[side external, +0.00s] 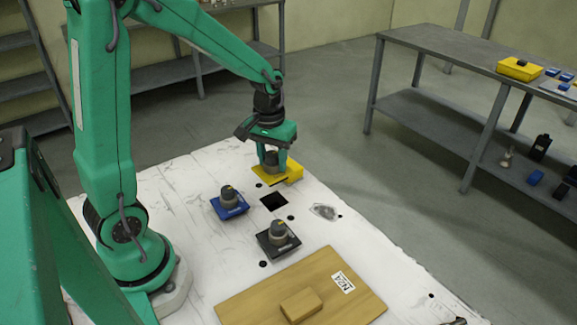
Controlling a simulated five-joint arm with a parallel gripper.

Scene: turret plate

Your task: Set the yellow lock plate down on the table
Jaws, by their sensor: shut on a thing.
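The yellow lock plate (268,176) is a flat yellow plate with a dark grey round knob on top, at the far part of the white table (180,217). My gripper (271,163) points down over it, and its fingers are shut on the knob. The plate looks low, close to the table top; I cannot tell whether it touches.
A blue plate with a knob (230,205) and a dark plate with a knob (278,240) stand nearer. A square dark hole (273,202) is between them and the yellow plate. A wooden board (240,302) with a handle block lies in front.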

